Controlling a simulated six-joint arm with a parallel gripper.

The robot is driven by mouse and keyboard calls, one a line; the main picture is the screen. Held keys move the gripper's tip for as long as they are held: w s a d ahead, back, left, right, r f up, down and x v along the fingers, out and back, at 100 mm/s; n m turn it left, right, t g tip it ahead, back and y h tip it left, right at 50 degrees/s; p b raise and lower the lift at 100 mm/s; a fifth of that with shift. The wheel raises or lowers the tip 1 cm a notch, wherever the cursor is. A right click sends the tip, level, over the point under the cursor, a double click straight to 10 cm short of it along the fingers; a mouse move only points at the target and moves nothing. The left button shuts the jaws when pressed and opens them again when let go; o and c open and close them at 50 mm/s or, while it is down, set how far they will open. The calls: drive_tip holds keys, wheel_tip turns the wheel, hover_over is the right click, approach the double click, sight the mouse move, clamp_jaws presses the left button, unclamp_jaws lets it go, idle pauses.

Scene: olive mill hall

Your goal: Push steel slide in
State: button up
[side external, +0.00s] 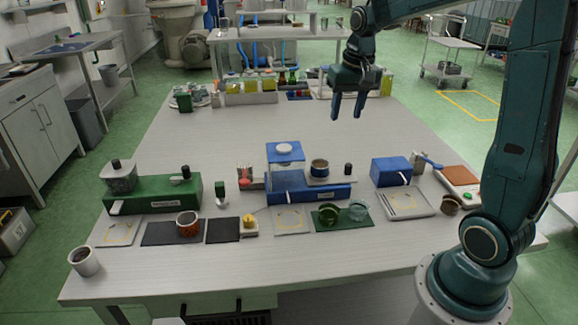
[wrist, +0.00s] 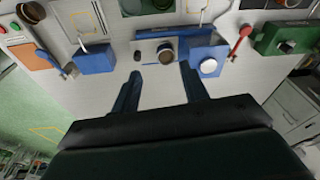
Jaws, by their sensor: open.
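A blue machine (side external: 310,192) stands near the middle of the table, with a clear-sided box on its left part. A pale, steel-looking plate (side external: 343,181) sticks out at its right part, under a dark-rimmed cup (side external: 320,167); I cannot tell for sure that it is the steel slide. In the wrist view the blue machine (wrist: 208,54) and the cup (wrist: 165,53) lie just beyond my fingertips. My gripper (side external: 348,112) is open and empty, fingers pointing down, in the air above and behind the machine. It also shows in the wrist view (wrist: 159,72). Nothing touches the fingers.
A green machine (side external: 170,193) with a jar stands at left. A blue box (side external: 391,171) and a pale tray (side external: 407,204) are at right. Bottles (side external: 264,86) line the back. The table between is clear.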

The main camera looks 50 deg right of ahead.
sight(349, 165)
drive_tip(key=w+d+f+m+g, duration=0.1)
drive_tip(key=w+d+f+m, duration=0.2)
drive_tip(key=d+f, duration=0.7)
drive_tip(key=shift+d+m+g+y, duration=0.3)
drive_tip(key=shift+d+y, duration=0.1)
drive_tip(key=shift+d, duration=0.75)
drive_tip(key=shift+w, duration=0.1)
drive_tip(key=shift+f, duration=6.85)
clamp_jaws()
